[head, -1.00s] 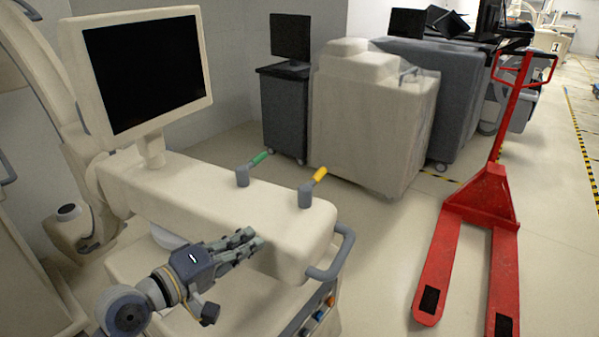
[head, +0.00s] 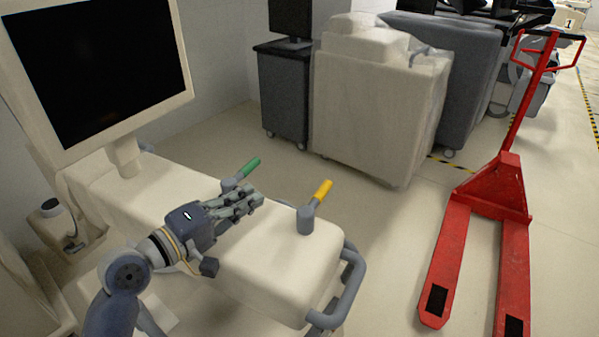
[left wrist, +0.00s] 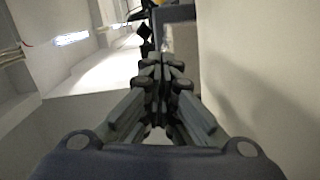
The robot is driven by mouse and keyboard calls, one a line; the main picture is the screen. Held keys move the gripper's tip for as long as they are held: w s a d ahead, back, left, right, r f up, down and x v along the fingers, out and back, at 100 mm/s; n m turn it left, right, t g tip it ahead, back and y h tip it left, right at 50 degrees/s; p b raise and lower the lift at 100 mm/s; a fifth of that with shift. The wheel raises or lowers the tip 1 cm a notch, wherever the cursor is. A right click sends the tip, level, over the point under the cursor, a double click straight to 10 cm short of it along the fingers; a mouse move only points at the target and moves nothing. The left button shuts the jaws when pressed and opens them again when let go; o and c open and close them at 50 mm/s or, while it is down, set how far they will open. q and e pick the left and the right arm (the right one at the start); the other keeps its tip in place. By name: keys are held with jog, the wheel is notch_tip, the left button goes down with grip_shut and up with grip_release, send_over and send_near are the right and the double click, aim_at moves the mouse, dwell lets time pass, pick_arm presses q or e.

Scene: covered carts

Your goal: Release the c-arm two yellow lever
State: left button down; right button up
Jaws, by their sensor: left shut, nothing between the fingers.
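The yellow lever (head: 323,190) stands on a grey post (head: 305,219) near the right end of the cream C-arm console (head: 285,262). A green lever (head: 249,168) stands on a similar post to its left. My left gripper (head: 256,198) is shut and empty over the console, left of the yellow lever and apart from it. It partly covers the green lever's post. In the left wrist view my left gripper (left wrist: 161,68) has its fingers together beside the cream console side (left wrist: 255,60). My right gripper is not in view.
A monitor (head: 95,70) stands on the console's left part. A grey handle rail (head: 352,285) wraps the console's right end. Covered carts (head: 375,120) stand behind, and a red pallet jack (head: 492,190) is at the right. Open floor lies between.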

aim_at(316, 206)
pick_arm(q)
jog(key=shift+s+r, duration=0.1)
jog(key=shift+s, duration=0.2)
jog(key=shift+s+r, duration=0.2)
jog(key=shift+s, duration=0.15)
jog(key=shift+w+d, duration=0.2)
jog(key=shift+w, duration=0.05)
jog(key=w+d+f+p, duration=0.1)
jog(key=w+d+p, duration=0.3)
jog(key=d, duration=0.5)
jog(key=shift+w+d+f, duration=0.3)
jog(key=shift+w, duration=0.55)
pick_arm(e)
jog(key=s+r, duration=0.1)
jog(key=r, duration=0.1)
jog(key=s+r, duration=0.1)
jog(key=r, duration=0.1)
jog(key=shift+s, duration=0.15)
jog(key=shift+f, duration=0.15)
